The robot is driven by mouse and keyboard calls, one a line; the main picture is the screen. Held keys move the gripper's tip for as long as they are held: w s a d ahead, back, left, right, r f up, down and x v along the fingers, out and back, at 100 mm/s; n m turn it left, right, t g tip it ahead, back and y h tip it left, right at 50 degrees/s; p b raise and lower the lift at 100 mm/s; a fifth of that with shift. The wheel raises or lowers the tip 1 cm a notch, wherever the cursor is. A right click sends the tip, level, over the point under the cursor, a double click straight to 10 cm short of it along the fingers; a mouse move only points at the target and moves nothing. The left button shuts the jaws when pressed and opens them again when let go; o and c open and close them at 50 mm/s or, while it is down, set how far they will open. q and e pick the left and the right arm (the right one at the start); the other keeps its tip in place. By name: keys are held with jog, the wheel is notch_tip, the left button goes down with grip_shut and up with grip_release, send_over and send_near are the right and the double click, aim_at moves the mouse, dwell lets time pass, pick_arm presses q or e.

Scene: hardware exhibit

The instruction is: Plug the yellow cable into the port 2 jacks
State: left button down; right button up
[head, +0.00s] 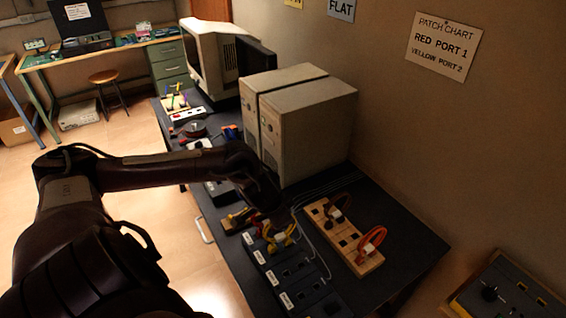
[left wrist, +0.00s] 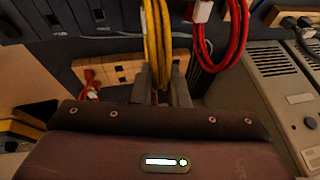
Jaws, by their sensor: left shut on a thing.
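The yellow cable (left wrist: 157,40) is a looped bundle that runs down between the fingers of my left gripper (left wrist: 162,88) in the left wrist view. My left gripper is shut on it. In the head view this gripper (head: 265,205) is above the front of the dark bench, and yellow cable (head: 284,237) shows just below it. Labelled black port strips (head: 270,272) lie at the bench front, close to the cable. The small labels are too blurred to read, and I cannot tell whether any plug sits in a jack. My right gripper is not in view.
A wooden block (head: 345,240) with jacks and orange-red cables lies right of the strips. Beige computer cases (head: 310,125) stand behind my gripper. A wall chart (head: 443,47) reads red port 1, yellow port 2. A red cable (left wrist: 213,55) hangs beside the yellow one.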

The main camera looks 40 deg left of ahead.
pick_arm(q)
jog(key=shift+f, duration=0.35)
dwell(0.8)
jog(key=shift+p, duration=0.5)
jog(key=shift+f, duration=0.3)
dwell(0.6)
jog(key=c, duration=0.7)
grip_release()
dwell(0.4)
